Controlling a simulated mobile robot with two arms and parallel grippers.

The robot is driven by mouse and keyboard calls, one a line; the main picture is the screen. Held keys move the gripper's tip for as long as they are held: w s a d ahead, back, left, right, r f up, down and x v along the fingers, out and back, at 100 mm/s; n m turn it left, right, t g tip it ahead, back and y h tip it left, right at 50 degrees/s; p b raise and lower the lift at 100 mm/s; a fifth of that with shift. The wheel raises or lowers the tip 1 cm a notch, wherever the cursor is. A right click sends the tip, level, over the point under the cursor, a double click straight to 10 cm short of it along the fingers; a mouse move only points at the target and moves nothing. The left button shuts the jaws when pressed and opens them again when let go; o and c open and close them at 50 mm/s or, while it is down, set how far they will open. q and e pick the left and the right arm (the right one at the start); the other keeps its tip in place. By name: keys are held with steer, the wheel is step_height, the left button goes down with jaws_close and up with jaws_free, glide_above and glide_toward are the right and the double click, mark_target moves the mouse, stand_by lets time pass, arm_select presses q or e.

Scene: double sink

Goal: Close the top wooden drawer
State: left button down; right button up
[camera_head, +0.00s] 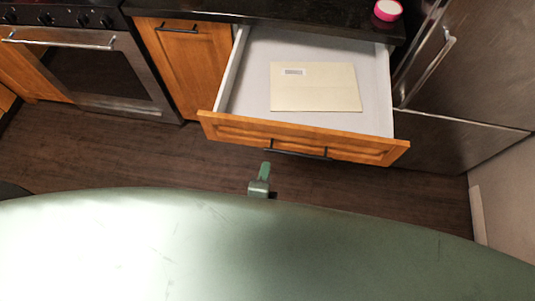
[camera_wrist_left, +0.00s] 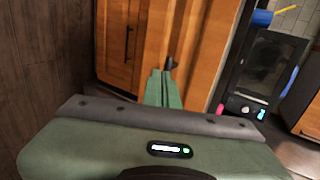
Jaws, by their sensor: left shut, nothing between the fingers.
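The top wooden drawer (camera_head: 238,129) is pulled far out from under the dark counter in the head view. Its orange-brown front has a black bar handle (camera_head: 297,150). A flat cream envelope (camera_head: 316,87) lies inside on the pale drawer bottom. My left gripper (camera_head: 264,172) is just in front of the drawer front, a little left of the handle, shut and empty. In the left wrist view the gripper (camera_wrist_left: 162,76) points at a wooden front, with a dark handle end just beyond its tips. I cannot tell whether it touches. My right gripper is not in view.
An oven (camera_head: 92,62) stands at the left and a steel fridge (camera_head: 475,75) at the right. A pink round container (camera_head: 387,10) sits on the counter (camera_head: 290,12). Dark wood floor (camera_head: 120,155) lies clear in front. The left wrist view shows a black appliance (camera_wrist_left: 262,68).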

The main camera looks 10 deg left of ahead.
arm_select(q)
steer(key=x, duration=0.2)
steer(key=r+p+x, duration=0.1)
steer(key=x, duration=0.1)
steer(key=shift+w+f, duration=0.1)
steer(key=shift+w, duration=0.25)
